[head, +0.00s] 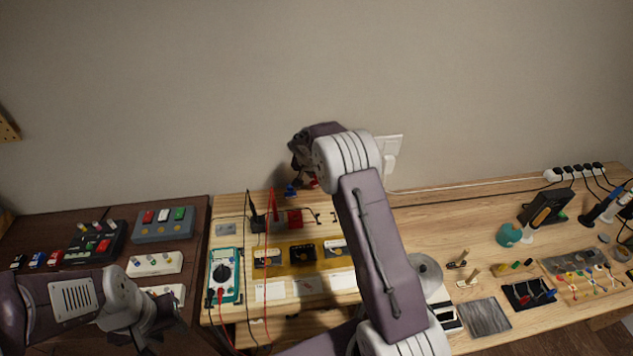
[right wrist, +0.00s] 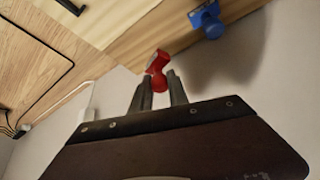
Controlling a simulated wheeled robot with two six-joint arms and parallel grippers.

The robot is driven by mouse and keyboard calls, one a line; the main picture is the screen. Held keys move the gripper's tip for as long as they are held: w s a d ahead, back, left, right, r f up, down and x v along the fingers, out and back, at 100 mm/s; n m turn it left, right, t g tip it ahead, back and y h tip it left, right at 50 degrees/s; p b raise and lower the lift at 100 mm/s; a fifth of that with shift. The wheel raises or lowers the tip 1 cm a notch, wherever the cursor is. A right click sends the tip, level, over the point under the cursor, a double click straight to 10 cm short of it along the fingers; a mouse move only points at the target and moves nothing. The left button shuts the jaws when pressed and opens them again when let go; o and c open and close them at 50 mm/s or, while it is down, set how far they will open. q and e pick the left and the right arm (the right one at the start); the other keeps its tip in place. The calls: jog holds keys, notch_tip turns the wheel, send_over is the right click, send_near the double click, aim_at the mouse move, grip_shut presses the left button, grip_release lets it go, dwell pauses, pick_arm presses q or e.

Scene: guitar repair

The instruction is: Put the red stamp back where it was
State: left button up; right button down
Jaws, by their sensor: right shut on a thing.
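The red stamp (right wrist: 157,72) is between the fingertips of my right gripper (right wrist: 158,88), which is shut on it. In the head view my right gripper (head: 304,176) is at the back of the middle bench, near the wall, and largely hidden by my own wrist. A small red part (head: 314,183) shows beside it. A blue stamp-like piece (right wrist: 207,20) is close by, at the wood surface, and also shows in the head view (head: 291,191). My left gripper (head: 158,325) hangs low at the left; its fingers are too dark to read.
A multimeter (head: 224,275) and a strip of dark parts (head: 302,252) lie on the middle bench. A red block (head: 294,218) is near the right gripper. My right arm hides some bench.

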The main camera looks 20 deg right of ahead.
aim_at(316, 183)
notch_tip(316, 183, down, 4)
jog(key=shift+f, duration=0.1)
jog(key=shift+f, duration=0.1)
jog(key=c, duration=1.3)
grip_release()
